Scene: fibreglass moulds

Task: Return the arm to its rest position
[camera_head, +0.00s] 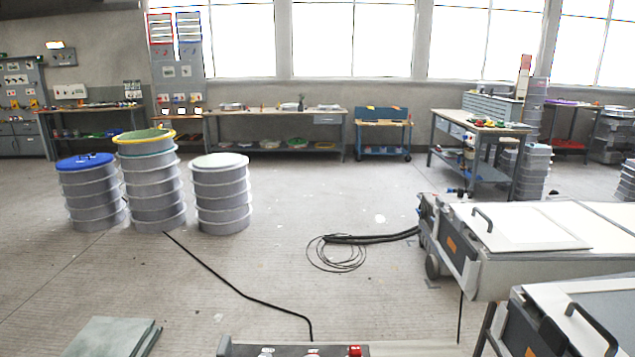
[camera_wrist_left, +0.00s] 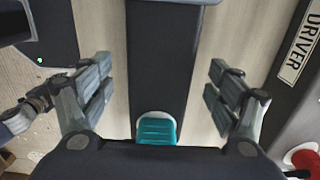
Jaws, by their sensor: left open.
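My left gripper (camera_wrist_left: 158,95) shows in the left wrist view with its two fingers spread wide apart and nothing between them. Below it are a dark vertical panel and a teal ribbed piece (camera_wrist_left: 156,128) with a white surround, close to the gripper's base. Neither arm shows in the head view, and my right gripper is in neither view.
Three drum stacks (camera_head: 152,190) stand on the floor at left. A black cable (camera_head: 240,290) and a coiled hose (camera_head: 340,252) cross the floor. Grey-white machines (camera_head: 540,240) fill the right side. Workbenches (camera_head: 275,120) line the back wall. The middle floor is mostly clear.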

